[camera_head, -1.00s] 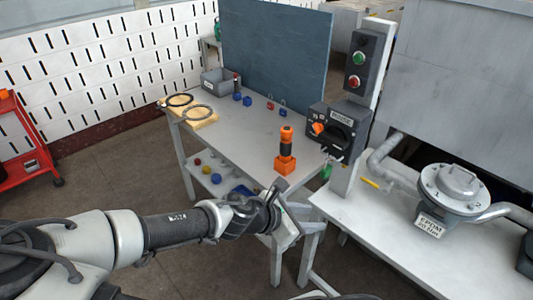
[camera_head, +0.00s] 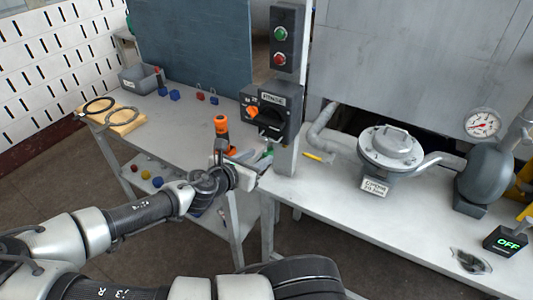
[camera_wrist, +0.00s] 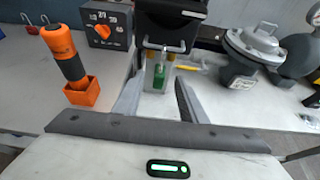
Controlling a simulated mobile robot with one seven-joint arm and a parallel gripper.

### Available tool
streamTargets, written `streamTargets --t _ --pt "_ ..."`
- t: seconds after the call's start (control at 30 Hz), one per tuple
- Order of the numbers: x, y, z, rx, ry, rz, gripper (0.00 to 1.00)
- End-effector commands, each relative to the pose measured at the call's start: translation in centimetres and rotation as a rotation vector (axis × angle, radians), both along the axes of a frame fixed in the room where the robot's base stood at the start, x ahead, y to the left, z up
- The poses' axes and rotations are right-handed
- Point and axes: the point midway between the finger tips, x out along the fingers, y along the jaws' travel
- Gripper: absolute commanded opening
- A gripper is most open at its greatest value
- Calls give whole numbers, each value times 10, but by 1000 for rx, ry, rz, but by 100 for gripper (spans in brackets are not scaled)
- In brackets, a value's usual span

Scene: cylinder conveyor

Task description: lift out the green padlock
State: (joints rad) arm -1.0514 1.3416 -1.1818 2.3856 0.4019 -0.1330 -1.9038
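The green padlock (camera_wrist: 159,78) hangs below the dark switch box in the middle of the wrist view, with its shackle going up to the box. In the head view the green padlock (camera_head: 268,151) is a small green patch under the switch box (camera_head: 266,112). My gripper (camera_wrist: 156,88) is open, one finger to each side of the padlock in the wrist picture. The fingers appear apart from the padlock and short of it. In the head view my gripper (camera_head: 246,166) is in front of the box's lower edge and partly hidden by my wrist.
A grey flanged pump (camera_wrist: 252,45) stands to the right. A yellow marker (camera_wrist: 188,68) lies close to the padlock. Blue and red padlocks (camera_head: 200,96) stand at the back.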

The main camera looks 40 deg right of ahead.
Motion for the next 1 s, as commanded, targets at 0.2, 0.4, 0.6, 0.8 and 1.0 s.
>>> streamTargets --t 0.2,0.4,0.6,0.8,1.0 --pt "13 -35 -15 1 0 -4 38" --pt "20 -51 -23 1 0 -2 38" --pt "22 -54 -25 0 -1 0 38" --pt "22 -54 -25 1 0 0 33" --pt "22 -54 -24 1 0 0 0"
